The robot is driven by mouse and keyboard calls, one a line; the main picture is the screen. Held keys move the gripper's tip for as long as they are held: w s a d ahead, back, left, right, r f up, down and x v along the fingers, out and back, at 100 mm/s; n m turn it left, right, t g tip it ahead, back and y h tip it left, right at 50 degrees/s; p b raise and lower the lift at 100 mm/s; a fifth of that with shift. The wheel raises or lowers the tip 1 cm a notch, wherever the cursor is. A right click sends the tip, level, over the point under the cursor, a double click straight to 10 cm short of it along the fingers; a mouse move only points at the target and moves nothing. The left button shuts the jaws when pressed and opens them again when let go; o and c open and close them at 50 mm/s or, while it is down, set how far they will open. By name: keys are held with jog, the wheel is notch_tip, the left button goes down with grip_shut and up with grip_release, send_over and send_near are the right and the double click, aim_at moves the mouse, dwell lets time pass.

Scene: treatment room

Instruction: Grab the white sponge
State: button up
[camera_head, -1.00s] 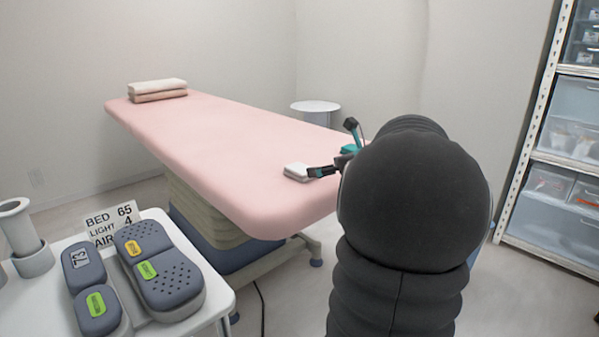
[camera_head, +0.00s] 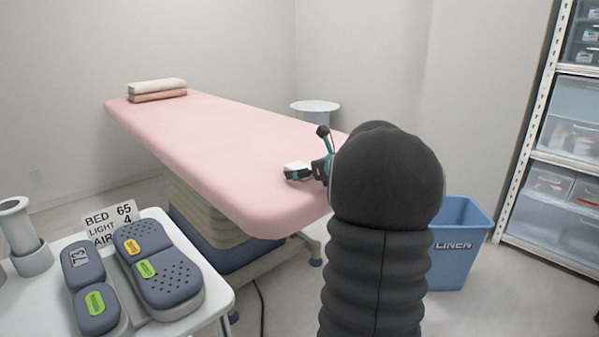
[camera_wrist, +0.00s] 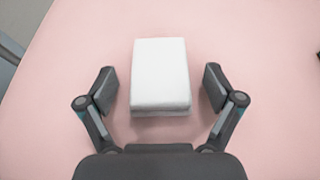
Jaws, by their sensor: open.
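The white sponge (camera_wrist: 160,75) is a small rectangular block on the pink bed top (camera_head: 215,135), near the bed's right edge. In the head view the sponge (camera_head: 295,166) is partly hidden behind a finger. My gripper (camera_wrist: 160,88) is open, with one finger on each side of the sponge's near part. A gap shows between each finger and the sponge. In the head view my gripper (camera_head: 308,155) reaches over the bed from the right, partly hidden by my arm.
A blue linen bin (camera_head: 455,265) stands on the floor at the right, before a shelf rack (camera_head: 520,165). Folded towels (camera_head: 158,96) lie at the bed's far end. A white cart (camera_head: 215,290) with grey controllers (camera_head: 165,275) is at front left. A round stool (camera_head: 315,107) stands behind the bed.

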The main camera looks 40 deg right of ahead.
jog(key=c, duration=1.2)
jog(key=shift+c, duration=0.2)
